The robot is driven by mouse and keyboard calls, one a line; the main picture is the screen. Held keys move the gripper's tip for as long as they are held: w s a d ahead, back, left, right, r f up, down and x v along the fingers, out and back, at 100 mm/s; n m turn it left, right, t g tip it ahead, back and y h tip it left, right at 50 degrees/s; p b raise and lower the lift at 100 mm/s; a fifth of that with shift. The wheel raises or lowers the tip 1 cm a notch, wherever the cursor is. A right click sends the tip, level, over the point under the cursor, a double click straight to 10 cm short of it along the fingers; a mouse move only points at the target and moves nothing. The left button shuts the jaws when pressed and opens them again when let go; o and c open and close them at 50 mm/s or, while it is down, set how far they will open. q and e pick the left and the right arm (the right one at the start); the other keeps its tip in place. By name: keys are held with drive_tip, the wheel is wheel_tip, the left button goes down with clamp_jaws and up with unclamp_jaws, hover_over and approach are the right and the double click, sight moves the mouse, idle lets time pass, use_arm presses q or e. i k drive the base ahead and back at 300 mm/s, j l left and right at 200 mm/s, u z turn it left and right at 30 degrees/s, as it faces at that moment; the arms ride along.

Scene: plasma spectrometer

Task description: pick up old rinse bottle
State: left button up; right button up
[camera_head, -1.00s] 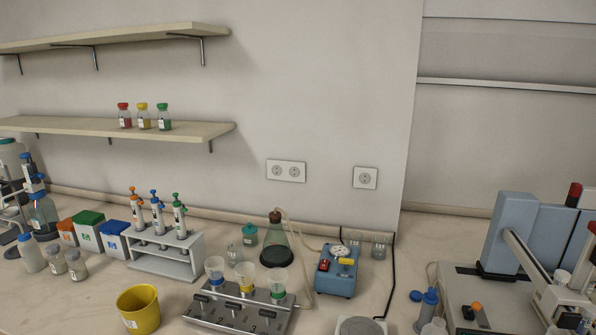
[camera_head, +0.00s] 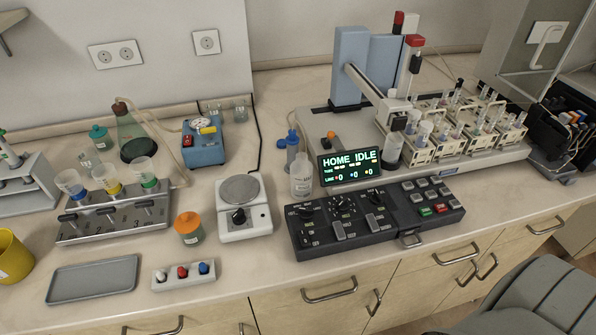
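No bottle is clearly marked as the old rinse bottle, and I cannot tell which one it is. A translucent white bottle (camera_head: 301,179) stands upright on the bench, left of the lit display. A bluish bottle (camera_head: 292,149) stands just behind it, with a blue cap (camera_head: 281,143) to its left. Another translucent container (camera_head: 393,151) stands at the front of the autosampler, below its arm. Neither of my grippers is in view.
A dark control panel (camera_head: 375,218) lies in front of the display (camera_head: 350,166). A white balance (camera_head: 243,208) and an orange-lidded jar (camera_head: 189,228) stand left of the bottles. The autosampler (camera_head: 450,140) with tube racks fills the right rear. A chair (camera_head: 540,300) is at front right.

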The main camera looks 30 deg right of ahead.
sight(300, 169)
drive_tip(key=z, duration=1.1)
